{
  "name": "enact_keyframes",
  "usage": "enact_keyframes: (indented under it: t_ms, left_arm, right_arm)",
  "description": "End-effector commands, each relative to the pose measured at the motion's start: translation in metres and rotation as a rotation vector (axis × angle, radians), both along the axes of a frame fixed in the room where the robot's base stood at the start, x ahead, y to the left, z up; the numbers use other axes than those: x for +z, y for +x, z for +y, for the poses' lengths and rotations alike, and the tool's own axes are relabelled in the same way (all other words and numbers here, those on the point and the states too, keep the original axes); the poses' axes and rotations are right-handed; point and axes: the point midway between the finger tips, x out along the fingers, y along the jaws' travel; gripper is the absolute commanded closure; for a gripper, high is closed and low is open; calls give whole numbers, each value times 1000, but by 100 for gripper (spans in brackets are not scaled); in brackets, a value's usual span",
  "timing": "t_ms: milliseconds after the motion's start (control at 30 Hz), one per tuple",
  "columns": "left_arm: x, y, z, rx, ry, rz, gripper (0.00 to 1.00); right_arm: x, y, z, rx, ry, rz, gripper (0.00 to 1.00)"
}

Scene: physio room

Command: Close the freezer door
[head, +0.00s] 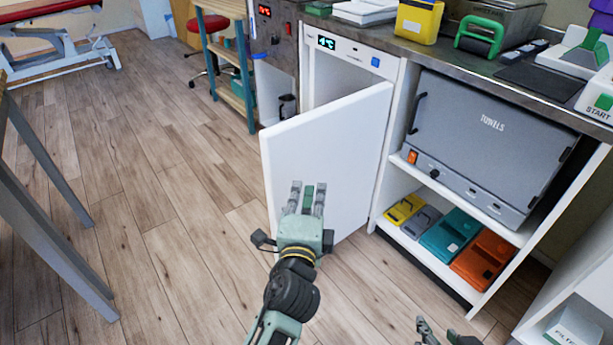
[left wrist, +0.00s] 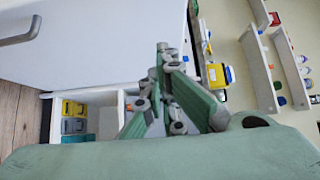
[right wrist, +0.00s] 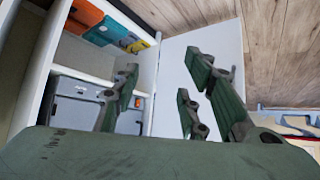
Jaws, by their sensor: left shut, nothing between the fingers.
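The white freezer door (head: 330,150) stands open, swung out into the room from the freezer (head: 352,57), which has a lit display at its top. Its hinge side is at the right and its free edge at the left. My left gripper (head: 307,190) is shut and empty, in front of the door's outer face; I cannot tell whether it touches. The left wrist view shows the door (left wrist: 95,50) with a grey handle (left wrist: 22,33), and my fingers (left wrist: 162,55) together. My right gripper (right wrist: 163,78) is open and empty; only part shows at the head view's bottom edge.
Right of the freezer, a shelf unit holds a grey towel cabinet (head: 485,135) above several coloured boxes (head: 450,233). The counter above carries a yellow container (head: 418,20). A grey-legged table (head: 50,165) stands at the left. The wooden floor (head: 170,200) between is clear.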

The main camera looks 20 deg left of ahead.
Motion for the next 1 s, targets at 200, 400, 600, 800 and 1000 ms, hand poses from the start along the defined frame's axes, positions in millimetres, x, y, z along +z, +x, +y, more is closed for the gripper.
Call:
enact_keyframes:
  t_ms: [200, 400, 600, 800, 1000]
  left_arm:
    - [4, 21, 4, 3, 5, -7, 100]
    - [2, 61, 9, 3, 4, -7, 100]
    - [2, 100, 15, 3, 4, -6, 100]
    - [2, 116, 38, 3, 4, -5, 100]
    - [3, 122, 46, 1, 3, -4, 100]
  right_arm:
    - [8, 7, 3, 3, 9, -44, 60]
    - [26, 27, 11, 12, 39, -170, 60]
    - [56, 50, 21, 24, 80, -347, 60]
    - [71, 57, 24, 28, 96, -416, 60]
    - [77, 60, 26, 30, 103, -446, 60]
